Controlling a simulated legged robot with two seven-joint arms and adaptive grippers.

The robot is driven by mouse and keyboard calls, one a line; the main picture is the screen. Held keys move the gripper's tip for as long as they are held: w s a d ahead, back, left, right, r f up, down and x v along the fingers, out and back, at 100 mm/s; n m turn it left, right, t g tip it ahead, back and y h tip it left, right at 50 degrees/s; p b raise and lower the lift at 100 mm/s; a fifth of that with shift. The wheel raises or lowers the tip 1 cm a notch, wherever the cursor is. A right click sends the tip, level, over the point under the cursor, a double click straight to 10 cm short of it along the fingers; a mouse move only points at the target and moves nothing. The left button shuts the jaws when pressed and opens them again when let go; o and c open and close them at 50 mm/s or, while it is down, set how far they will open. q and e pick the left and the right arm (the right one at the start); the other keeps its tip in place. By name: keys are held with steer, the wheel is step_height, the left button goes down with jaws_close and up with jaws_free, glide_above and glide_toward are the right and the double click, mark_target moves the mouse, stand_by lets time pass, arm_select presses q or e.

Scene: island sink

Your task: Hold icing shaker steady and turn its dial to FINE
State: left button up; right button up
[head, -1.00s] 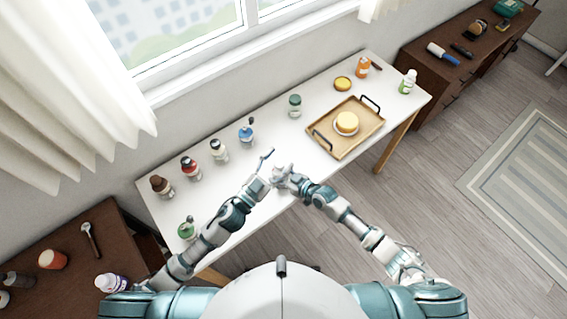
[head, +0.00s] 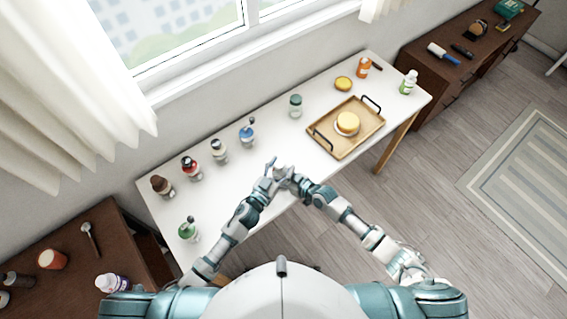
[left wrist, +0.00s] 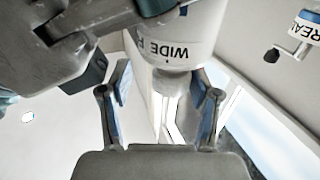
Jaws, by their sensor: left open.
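The icing shaker (left wrist: 185,35) is a white cylinder with dark lettering that reads "WIDE" and part of an "F", and a narrower pale end below it, in the left wrist view. My left gripper (left wrist: 160,108) is open, with one finger on each side of that narrower end; contact is not clear. In the head view my left gripper (head: 268,174) meets my right gripper (head: 286,177) over the table's front part, and the shaker is mostly hidden there. In the left wrist view grey parts of my right gripper (left wrist: 90,30) lie against the shaker's side, seemingly closed on it.
On the white table (head: 240,190) several bottles stand along the back, with a green-topped one (head: 188,230) at front left. A lettered bottle (left wrist: 308,25) shows in the left wrist view.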

arm_select(q)
steer(key=shift+w+d, duration=0.3)
steer(key=shift+w, duration=0.2)
steer(key=shift+s, duration=0.15)
jaws_close()
steer(key=shift+d, duration=0.1)
